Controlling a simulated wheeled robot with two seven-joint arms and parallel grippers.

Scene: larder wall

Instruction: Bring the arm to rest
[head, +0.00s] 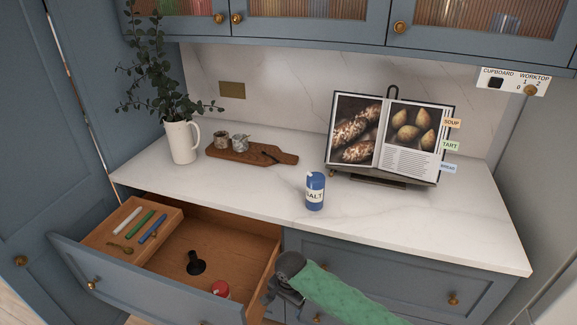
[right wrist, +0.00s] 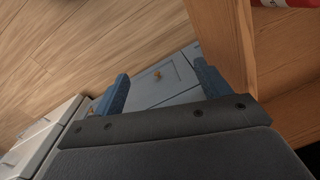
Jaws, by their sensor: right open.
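My right arm, in a green sleeve (head: 335,290), comes in from the lower right in the head view. My right gripper (head: 274,292) is low in front of the worktop, beside the right side of the open drawer. In the right wrist view its two blue fingers (right wrist: 160,88) are spread apart with nothing between them. A drawer side shows close by its right finger. My left gripper is not in view.
The open drawer (head: 262,262) juts out, holding pens, a dark round object (head: 196,264) and a red-topped item (head: 221,289). On the worktop (head: 430,225) stand a blue salt tub (head: 315,192), a cookbook (head: 385,135), a board (head: 280,156) and a jug (head: 182,142).

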